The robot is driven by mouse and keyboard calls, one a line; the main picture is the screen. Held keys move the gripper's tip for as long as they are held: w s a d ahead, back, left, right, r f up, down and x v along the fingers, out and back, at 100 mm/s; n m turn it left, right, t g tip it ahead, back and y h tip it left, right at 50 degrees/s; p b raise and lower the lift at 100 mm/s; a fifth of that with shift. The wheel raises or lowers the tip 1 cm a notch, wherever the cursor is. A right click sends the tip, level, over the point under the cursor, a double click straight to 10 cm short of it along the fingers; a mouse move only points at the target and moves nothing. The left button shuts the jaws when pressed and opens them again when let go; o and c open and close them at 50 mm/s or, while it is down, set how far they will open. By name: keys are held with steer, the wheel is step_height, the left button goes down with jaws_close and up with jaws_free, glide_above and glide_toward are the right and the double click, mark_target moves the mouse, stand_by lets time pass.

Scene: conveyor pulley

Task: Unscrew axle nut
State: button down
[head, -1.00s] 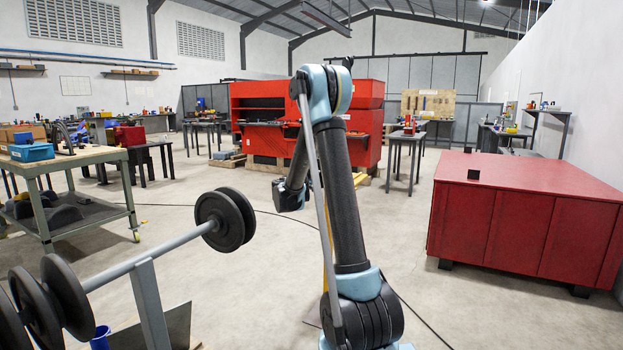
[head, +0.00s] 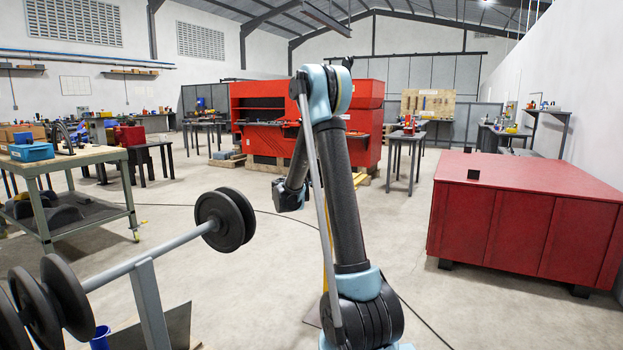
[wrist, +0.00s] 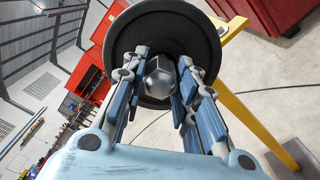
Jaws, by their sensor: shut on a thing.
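The axle nut (wrist: 159,77) is a grey metal hex nut at the centre of a black pulley wheel (wrist: 190,32) in the wrist view. My gripper (wrist: 158,88) has its blue-padded fingers on both sides of the nut and is shut on it. Its fingertips reach close to the wheel face. In the head view my arm stands in the middle, and the gripper's fingers and the nut are hidden behind it.
In the head view a grey axle (head: 148,262) with black pulley wheels (head: 226,219) runs along the lower left on a grey stand (head: 150,305). A red cabinet (head: 528,215) stands at right. A workbench (head: 70,158) stands at left. A yellow post (wrist: 262,124) shows in the wrist view.

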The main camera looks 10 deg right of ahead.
steer(key=shift+s+a, duration=0.25)
steer(key=shift+s, duration=0.15)
stand_by(0.7)
steer(key=shift+v, duration=2.05)
steer(key=m, duration=2.7)
steer(key=shift+f+m, duration=0.2)
steer(key=shift+m, duration=0.2)
